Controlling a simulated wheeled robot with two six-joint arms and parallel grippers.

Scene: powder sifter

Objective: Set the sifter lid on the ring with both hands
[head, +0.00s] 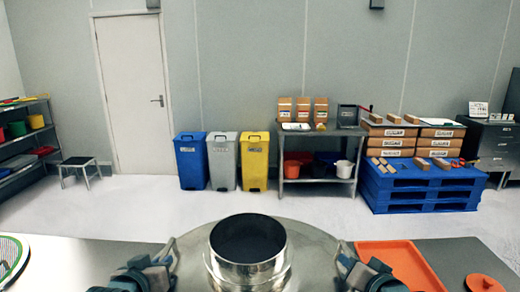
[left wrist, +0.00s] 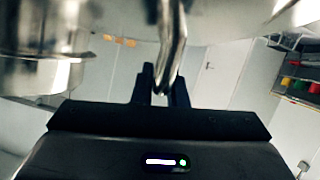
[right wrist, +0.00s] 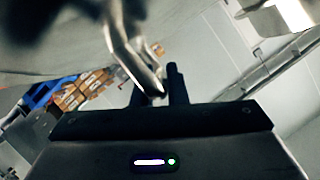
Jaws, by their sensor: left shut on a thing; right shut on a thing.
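The sifter lid (head: 318,245) is a wide shiny metal disc with a short cylindrical neck (head: 248,250), dark inside, at the bottom centre of the head view. My left gripper (head: 168,258) is at its left edge, shut on a bent metal handle, which shows between the fingers in the left wrist view (left wrist: 170,50). My right gripper (head: 345,260) is at its right edge, shut on the opposite handle, seen in the right wrist view (right wrist: 130,55). The lid looks about level. I cannot make out the ring; the lid may hide it.
An orange tray (head: 400,262) and an orange round piece (head: 484,283) lie on the grey table (head: 455,258) to the right. Bins, a steel bench and blue pallets stand beyond the table.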

